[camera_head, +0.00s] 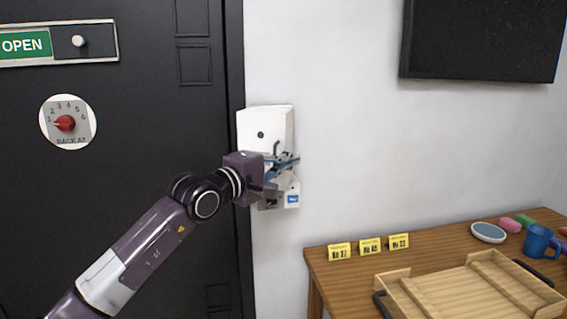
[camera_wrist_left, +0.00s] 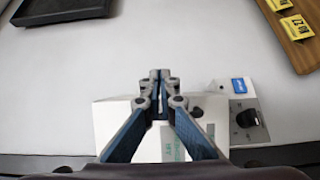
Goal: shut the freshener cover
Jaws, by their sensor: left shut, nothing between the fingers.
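The white freshener (camera_head: 265,122) hangs on the wall beside the dark door, with a dark round spot on its cover. Its lower part with a blue label (camera_head: 292,198) shows under my left gripper (camera_head: 292,160). The gripper is in front of the freshener's middle, shut and empty, and hides the cover's lower edge. I cannot tell how far the cover stands open. In the left wrist view the shut fingertips (camera_wrist_left: 160,76) are in front of the white cover (camera_wrist_left: 112,122). The lower part with a black knob (camera_wrist_left: 246,118) is to their right. My right gripper is not in view.
A wooden table (camera_head: 322,268) at the lower right bears yellow number tags (camera_head: 369,246), a wooden tray (camera_head: 440,300), a blue mug (camera_head: 538,241) and a round dish (camera_head: 488,232). A dark board (camera_head: 480,40) hangs above. The wall between is clear.

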